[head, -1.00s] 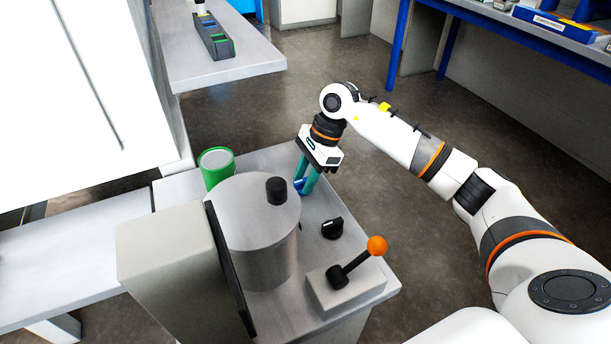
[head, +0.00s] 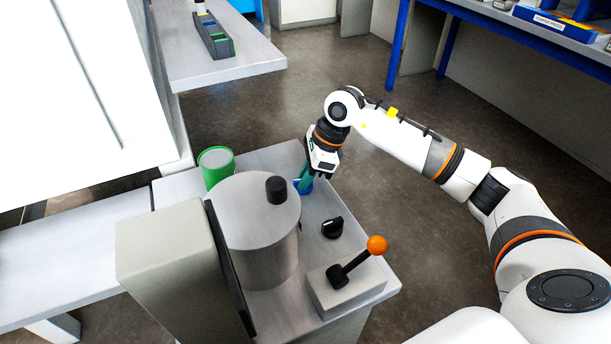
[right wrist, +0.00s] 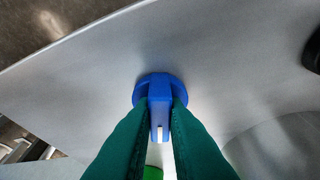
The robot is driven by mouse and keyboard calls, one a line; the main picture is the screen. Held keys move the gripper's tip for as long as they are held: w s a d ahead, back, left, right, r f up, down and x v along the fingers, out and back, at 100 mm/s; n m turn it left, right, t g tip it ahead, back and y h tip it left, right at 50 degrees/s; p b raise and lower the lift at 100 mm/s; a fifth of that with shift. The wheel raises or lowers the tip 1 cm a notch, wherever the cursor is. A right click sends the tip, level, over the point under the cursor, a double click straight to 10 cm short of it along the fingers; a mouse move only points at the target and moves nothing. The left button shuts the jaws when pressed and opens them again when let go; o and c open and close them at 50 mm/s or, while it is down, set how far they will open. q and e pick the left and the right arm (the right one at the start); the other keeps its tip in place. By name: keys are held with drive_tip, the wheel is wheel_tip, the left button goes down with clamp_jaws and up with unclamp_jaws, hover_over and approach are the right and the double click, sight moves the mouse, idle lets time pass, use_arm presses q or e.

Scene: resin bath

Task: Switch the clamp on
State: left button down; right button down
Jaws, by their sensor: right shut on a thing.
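A blue knob (right wrist: 160,88) with a round base and a raised grip bar stands on the grey machine top. It has a small white mark near one end of the bar. My right gripper (right wrist: 160,118) is shut on the bar, with one teal finger on each side. In the head view the knob (head: 301,187) is partly hidden by the right gripper (head: 306,181). My left gripper is not in view. Which part is the clamp, I cannot tell.
A metal cylinder (head: 262,240) with a black cap stands left of the gripper. A black knob (head: 332,228) and an orange-ball lever (head: 376,246) are nearer. A green can (head: 216,166) stands behind the cylinder. Open floor lies to the right.

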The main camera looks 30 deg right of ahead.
drive_tip(key=m+t+h, duration=0.1)
drive_tip(key=m, duration=0.3)
drive_tip(key=shift+m, duration=0.3)
drive_tip(key=shift+s+a+m+t+h, duration=0.15)
drive_tip(key=shift+m+t+h, duration=0.25)
drive_tip(key=shift+m, duration=0.6)
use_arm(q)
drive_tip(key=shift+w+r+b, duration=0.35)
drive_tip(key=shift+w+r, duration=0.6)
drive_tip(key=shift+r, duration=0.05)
use_arm(e)
drive_tip(key=shift+m, duration=0.8)
drive_tip(key=shift+t, duration=0.3)
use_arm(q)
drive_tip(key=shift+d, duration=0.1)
use_arm(e)
drive_tip(key=c, duration=1.5)
unclamp_jaws()
drive_tip(key=shift+o, duration=0.2)
drive_tip(key=shift+r, duration=0.15)
